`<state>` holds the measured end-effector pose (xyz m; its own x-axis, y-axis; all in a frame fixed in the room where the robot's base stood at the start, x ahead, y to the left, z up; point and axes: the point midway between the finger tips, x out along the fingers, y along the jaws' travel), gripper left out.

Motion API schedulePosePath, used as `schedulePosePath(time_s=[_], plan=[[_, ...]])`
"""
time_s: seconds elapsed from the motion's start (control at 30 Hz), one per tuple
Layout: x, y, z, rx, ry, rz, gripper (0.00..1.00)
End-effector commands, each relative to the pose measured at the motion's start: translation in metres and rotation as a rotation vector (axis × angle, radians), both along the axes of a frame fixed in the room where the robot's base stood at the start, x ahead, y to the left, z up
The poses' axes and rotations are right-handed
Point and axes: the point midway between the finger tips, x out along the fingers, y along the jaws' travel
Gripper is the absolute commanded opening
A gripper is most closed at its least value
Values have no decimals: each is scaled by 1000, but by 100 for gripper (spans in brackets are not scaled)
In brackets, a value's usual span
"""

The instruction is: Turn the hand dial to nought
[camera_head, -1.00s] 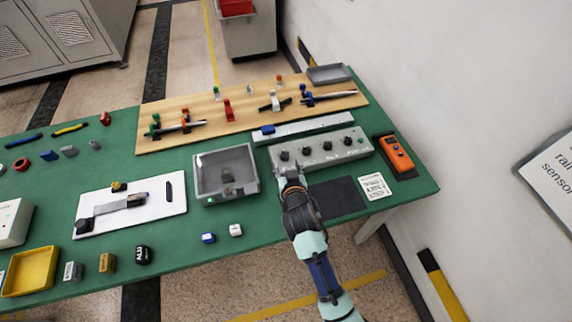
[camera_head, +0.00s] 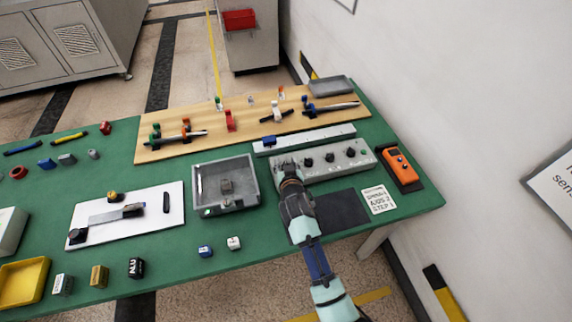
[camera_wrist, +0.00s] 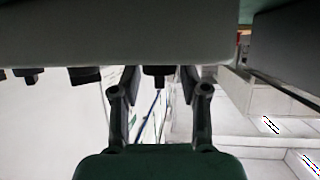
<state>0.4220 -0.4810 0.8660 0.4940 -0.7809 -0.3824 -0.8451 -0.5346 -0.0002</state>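A grey control box (camera_head: 330,172) with a row of black dials stands at the right of the green table. Three dials show in the head view: a left one (camera_head: 308,162), a middle one (camera_head: 329,157) and a right one (camera_head: 350,152). My gripper (camera_head: 288,169) is at the box's left end and hides what is there. In the wrist view, my gripper (camera_wrist: 159,84) is open, with one finger on each side of a black dial (camera_wrist: 157,79). Gaps show between dial and fingers. The dials' markings are too small to read.
An orange handheld device (camera_head: 397,165) lies right of the box. A printed card (camera_head: 379,199) and a dark mat (camera_head: 330,214) lie in front. A pale rail (camera_head: 320,137) lies behind the box.

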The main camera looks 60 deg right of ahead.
Motion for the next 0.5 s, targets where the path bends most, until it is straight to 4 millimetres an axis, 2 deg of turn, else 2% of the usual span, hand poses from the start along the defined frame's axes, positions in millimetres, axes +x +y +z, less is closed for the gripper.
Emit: schedulePosePath(time_s=[0.03, 0.2, 0.23, 0.5], plan=[[0, 0, 0, 0, 0, 0, 31], [0, 0, 0, 0, 0, 0, 2], [0, 0, 0, 0, 0, 0, 0], [-2, 0, 6, 6, 3, 83, 0]])
